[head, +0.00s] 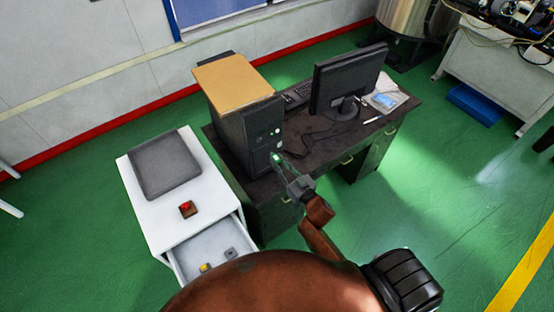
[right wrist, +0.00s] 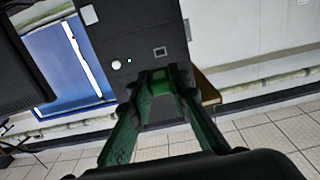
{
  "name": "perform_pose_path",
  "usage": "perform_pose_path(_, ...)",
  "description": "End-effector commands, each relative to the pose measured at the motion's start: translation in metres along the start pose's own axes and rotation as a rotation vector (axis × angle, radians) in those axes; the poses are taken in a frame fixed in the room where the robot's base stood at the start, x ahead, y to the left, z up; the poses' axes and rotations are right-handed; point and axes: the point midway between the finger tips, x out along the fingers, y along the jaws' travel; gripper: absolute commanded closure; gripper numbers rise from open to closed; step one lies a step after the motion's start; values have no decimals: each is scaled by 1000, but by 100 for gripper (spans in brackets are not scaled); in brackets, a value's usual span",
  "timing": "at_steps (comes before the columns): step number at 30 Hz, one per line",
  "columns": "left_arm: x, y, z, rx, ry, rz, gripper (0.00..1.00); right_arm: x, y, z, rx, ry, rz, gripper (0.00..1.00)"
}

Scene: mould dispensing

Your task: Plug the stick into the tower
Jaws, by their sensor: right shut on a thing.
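The tower (head: 252,135) is a black upright computer case at the left end of the dark desk. In the right wrist view its front panel (right wrist: 135,25) shows a small square port (right wrist: 160,50) and a round white button. My right gripper (head: 278,160) is at the tower's front face. It is shut on the stick, a small bright green piece that shows between the fingertips in the right wrist view (right wrist: 161,84). The stick's far end lies close to the panel, below the port in that picture; I cannot tell whether it touches. My left gripper is not in view.
A monitor (head: 345,80), a keyboard (head: 297,95) and cables are on the desk (head: 310,150). A tan board (head: 232,82) lies on the tower. A white cabinet (head: 165,215) at the left bears a dark laptop-like slab (head: 163,163) and a red button box (head: 188,209); its drawer (head: 215,250) is open.

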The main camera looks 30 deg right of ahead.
Motion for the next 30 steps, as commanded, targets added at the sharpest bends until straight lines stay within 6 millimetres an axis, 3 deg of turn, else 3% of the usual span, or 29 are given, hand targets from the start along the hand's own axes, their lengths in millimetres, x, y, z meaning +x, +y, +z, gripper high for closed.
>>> perform_pose_path(3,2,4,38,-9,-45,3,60,11,-1,1,-1,1,-3,94)
perform_pose_path(7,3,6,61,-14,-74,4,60,21,-1,0,-1,2,-3,94)
perform_pose_path(10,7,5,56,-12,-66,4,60,28,0,1,0,1,-1,94)
perform_pose_path(15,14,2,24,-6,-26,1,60,40,0,1,-1,1,-1,94)
perform_pose_path(19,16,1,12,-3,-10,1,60,50,0,0,0,0,0,94)
perform_pose_path(23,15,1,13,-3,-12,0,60,60,0,-1,0,1,0,94)
perform_pose_path(30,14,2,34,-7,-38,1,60,72,0,0,1,0,0,94)
